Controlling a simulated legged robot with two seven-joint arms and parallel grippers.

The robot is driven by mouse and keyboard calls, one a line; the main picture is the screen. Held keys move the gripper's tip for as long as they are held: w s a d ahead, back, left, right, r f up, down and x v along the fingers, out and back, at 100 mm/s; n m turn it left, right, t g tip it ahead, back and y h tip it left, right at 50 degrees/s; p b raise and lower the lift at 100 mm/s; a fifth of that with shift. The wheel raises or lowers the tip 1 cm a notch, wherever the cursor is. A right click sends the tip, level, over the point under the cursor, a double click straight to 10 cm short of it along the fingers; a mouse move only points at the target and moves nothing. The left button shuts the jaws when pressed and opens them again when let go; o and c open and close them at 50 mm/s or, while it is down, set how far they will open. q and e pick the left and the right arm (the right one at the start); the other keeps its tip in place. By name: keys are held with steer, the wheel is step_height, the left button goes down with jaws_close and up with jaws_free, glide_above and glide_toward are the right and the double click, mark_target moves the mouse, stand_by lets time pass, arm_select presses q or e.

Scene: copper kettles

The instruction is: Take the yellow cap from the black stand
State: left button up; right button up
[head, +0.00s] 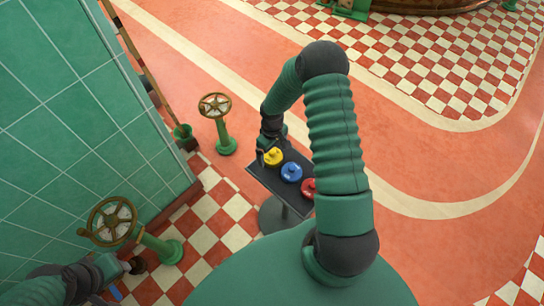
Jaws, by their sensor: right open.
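The yellow cap (273,157) sits at the far left end of the black stand (256,172), in a row with a blue cap (291,172) and a red cap (309,187). My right gripper (268,150) is open right at the yellow cap, pointing down, with its dark fingers close by it. I cannot tell whether they touch the cap. My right forearm hides the right side of the stand and part of the red cap. My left gripper (134,266) is low at the left, far from the stand; its jaws are too small and dark to read.
A valve wheel on a green post (222,130) stands beyond the stand. A larger valve wheel (112,221) is near my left arm. A green tiled wall (75,110) closes off the left. Open orange floor (440,235) lies to the right.

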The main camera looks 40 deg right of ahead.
steer(key=shift+f, duration=0.95)
steer(key=shift+w+d+f, duration=0.1)
steer(key=shift+d+f, duration=0.1)
steer(key=shift+f, duration=0.15)
steer(key=shift+a+r, duration=0.1)
steer(key=shift+r, duration=0.05)
steer(key=c, duration=1.5)
steer(key=shift+r, duration=0.1)
